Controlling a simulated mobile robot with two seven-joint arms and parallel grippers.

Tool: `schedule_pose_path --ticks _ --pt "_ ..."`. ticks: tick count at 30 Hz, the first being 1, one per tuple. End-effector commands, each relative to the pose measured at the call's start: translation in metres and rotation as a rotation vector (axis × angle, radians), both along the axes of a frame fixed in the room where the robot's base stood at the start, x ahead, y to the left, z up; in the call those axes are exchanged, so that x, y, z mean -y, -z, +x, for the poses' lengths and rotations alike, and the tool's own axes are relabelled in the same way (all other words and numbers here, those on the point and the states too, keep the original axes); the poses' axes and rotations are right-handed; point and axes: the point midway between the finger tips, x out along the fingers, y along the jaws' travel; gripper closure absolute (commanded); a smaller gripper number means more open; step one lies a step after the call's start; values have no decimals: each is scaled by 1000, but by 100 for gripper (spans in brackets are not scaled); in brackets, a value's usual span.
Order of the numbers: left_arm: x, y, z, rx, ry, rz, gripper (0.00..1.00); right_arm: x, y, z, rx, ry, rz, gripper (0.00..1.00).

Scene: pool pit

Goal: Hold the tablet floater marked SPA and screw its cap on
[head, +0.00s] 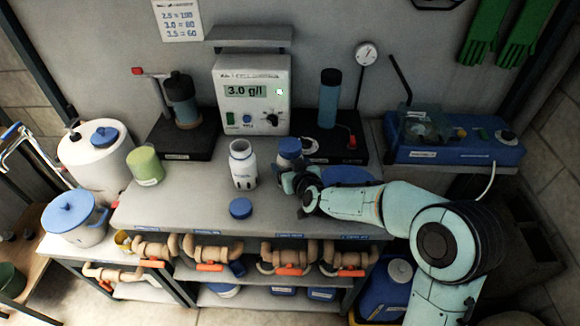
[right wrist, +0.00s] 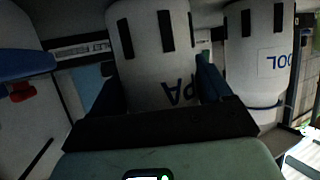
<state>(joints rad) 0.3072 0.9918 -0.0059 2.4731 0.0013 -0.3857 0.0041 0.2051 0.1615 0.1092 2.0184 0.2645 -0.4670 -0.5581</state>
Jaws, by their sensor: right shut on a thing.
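The SPA floater (head: 289,161) is a white slotted cylinder standing on the bench. A blue top shows on it, but I cannot tell how it is seated. In the right wrist view its body (right wrist: 150,40) appears upside down, with part of the SPA marking visible. My right gripper (head: 291,180) has its dark fingers on both sides of that body and is shut on it. A loose blue cap (head: 240,208) lies near the bench's front edge. My left gripper is out of view.
A white floater marked POOL (right wrist: 262,50) stands beside it; the head view shows it uncapped (head: 243,165). A green cup (head: 146,166) is at left. The meter box (head: 251,95) stands behind. A blue disc (head: 346,174) lies partly behind my right arm. Bench front left is clear.

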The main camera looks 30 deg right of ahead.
Motion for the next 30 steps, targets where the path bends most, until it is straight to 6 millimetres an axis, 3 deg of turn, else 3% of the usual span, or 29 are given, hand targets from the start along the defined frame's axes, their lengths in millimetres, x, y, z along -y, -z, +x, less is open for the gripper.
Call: schedule_pose_path --ticks 7,11,15,21,30 --pt "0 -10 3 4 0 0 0 -1 -34 1 9 -1 -2 63" --pt "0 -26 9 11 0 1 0 0 -69 2 12 -1 -1 63" --pt "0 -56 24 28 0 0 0 0 -118 3 13 0 0 63" --pt "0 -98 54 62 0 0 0 0 -173 3 13 -1 -1 63" --pt "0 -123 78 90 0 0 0 0 -199 1 6 1 -1 63"
